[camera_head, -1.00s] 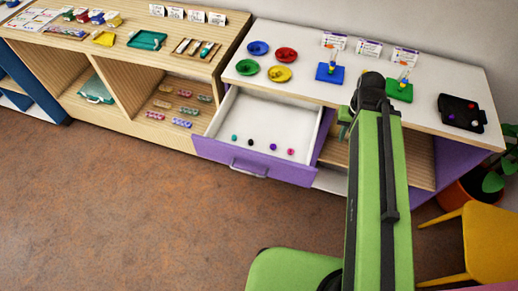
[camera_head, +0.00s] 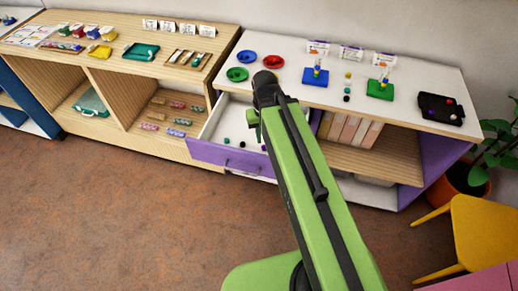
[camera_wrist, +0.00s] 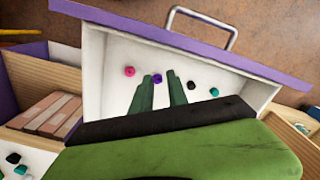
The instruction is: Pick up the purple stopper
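The purple stopper (camera_wrist: 156,78) lies on the white floor of the open drawer (camera_wrist: 110,75), near its purple front. My gripper (camera_wrist: 160,78) is open and points down into the drawer. In the wrist view, its two dark green fingers reach toward the purple stopper, which shows at their tips, close to the left finger. I cannot tell the height gap or whether they touch. A pink stopper (camera_wrist: 129,71) lies to the left, and a black stopper (camera_wrist: 191,85) and a teal stopper (camera_wrist: 214,92) to the right. In the head view my arm hides part of the drawer (camera_head: 230,158).
Above the drawer, the white top holds coloured dishes (camera_head: 237,74), a blue stand (camera_head: 315,78), a green stand (camera_head: 380,90) and a black tray (camera_head: 440,107). Books (camera_head: 350,130) stand on the shelf right of the drawer. The drawer's walls surround the stoppers.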

